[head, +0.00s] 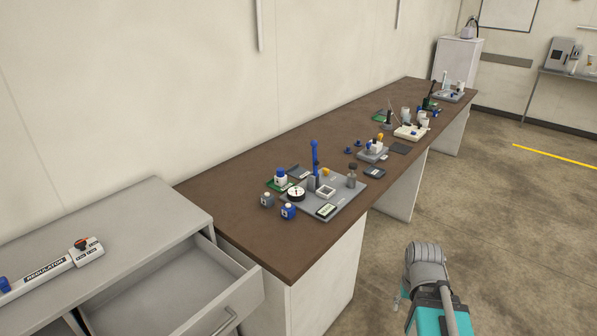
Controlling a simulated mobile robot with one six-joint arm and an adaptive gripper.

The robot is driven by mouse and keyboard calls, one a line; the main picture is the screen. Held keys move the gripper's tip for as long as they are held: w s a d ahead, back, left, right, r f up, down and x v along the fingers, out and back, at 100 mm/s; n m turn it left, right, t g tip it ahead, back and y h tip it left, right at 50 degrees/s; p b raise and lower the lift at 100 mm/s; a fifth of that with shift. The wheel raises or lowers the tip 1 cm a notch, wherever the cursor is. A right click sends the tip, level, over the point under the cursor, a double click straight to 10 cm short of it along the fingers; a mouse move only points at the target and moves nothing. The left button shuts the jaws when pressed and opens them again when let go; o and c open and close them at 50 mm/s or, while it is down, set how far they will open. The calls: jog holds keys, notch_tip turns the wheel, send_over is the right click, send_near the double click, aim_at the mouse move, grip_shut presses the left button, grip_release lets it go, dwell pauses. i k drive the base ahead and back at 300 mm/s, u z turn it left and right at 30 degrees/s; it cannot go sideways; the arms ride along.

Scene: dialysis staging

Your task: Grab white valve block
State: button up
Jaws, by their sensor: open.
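A white block with an orange-red and black knob (88,250) sits on the grey cabinet top at the far left, at the end of a white bar labelled "REGULATOR". Another white block with several small parts on it (411,132) is farther back on the brown bench. I cannot tell from this view which of them is the valve block. My arm shows at the lower right, over the floor in front of the bench and apart from both blocks. My gripper's fingers are not visible.
A grey drawer (180,290) stands open below the cabinet top. The brown bench (225,190) carries a grey tray (345,199) with a blue upright part, a gauge and small bottles. More small parts lie farther along. The floor (500,220) on the right is clear.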

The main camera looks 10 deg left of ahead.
aim_at(281, 182)
jog(key=u, duration=0.05)
jog(key=i, duration=0.9)
jog(key=u, duration=0.75)
jog(key=i, duration=0.7)
jog(key=u, duration=0.45)
jog(key=k, duration=0.9)
jog(key=u, duration=0.15)
jog(key=i, duration=0.5)
